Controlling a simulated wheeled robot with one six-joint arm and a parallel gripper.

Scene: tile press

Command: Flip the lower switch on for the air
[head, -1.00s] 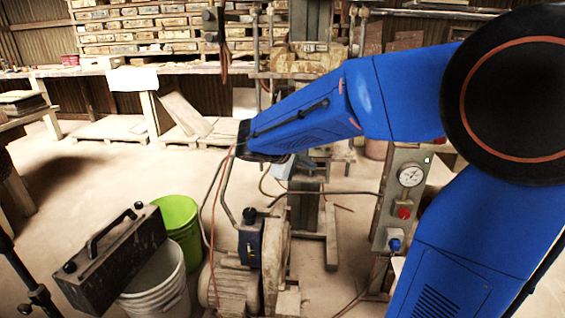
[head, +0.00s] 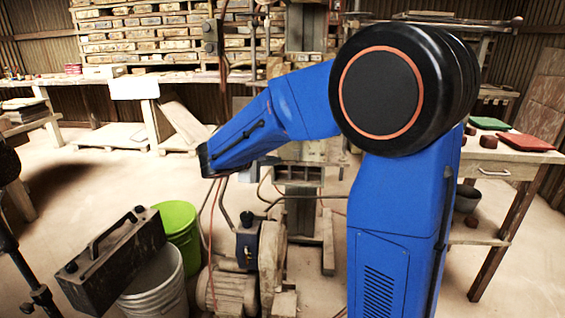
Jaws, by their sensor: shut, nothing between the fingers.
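A small dark switch-like box (head: 210,47) hangs on the upright post of the press frame, at the top left of centre in the head view. It is too small to tell any switch position. The panel with a gauge and red and blue knobs is hidden behind my blue arm. My arm reaches from the lower right to the left, with its black end near the middle left. My gripper does not show.
A motor pump (head: 240,290) stands on the floor below my arm. A table (head: 530,155) with tiles stands at the right.

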